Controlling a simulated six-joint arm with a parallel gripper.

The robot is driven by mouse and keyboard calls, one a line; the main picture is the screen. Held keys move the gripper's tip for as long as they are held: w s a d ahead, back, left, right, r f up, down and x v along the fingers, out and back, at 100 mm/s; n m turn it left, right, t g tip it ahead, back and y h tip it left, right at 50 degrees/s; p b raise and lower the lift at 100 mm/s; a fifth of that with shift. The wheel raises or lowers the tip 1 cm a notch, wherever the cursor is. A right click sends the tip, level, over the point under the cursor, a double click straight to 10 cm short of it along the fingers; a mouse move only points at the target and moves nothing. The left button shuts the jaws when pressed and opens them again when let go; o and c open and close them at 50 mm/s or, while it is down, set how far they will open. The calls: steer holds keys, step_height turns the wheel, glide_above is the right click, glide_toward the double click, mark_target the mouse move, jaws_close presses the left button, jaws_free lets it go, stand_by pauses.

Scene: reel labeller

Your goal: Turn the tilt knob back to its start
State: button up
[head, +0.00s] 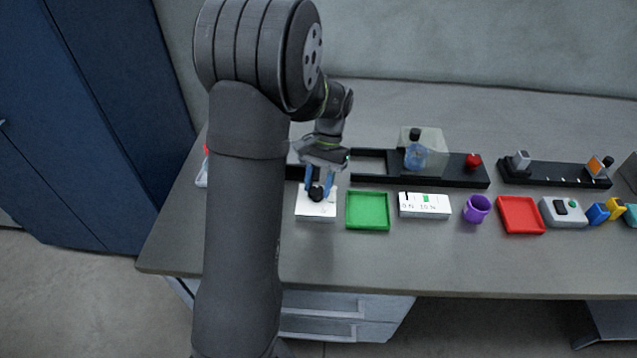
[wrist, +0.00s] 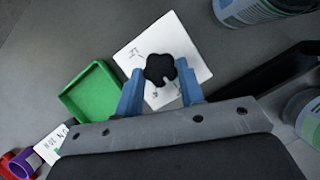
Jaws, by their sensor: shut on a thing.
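The tilt knob is a black lobed knob (wrist: 160,69) on a white square plate (wrist: 134,56) with small dark markings. In the head view the knob (head: 317,193) sits on its white box (head: 316,213) near the table's middle left. My gripper (wrist: 160,88) has its two blue fingers on either side of the knob, shut on it. In the head view my gripper (head: 320,186) reaches down onto the knob from above. The fingers hide part of the plate, and its markings are too small to read.
A green tray (head: 368,211) lies just right of the knob's box. A white labelled box (head: 424,205), a purple cup (head: 477,208) and a red tray (head: 520,215) stand farther right. A black rail (head: 470,180) runs behind. The table's front strip is clear.

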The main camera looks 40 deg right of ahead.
steer(key=o, duration=1)
steer(key=shift+r, duration=0.1)
steer(key=v, duration=1.7)
steer(key=shift+r, duration=0.15)
steer(key=x, duration=1.7)
steer(key=shift+f, duration=0.25)
steer(key=shift+r, duration=0.1)
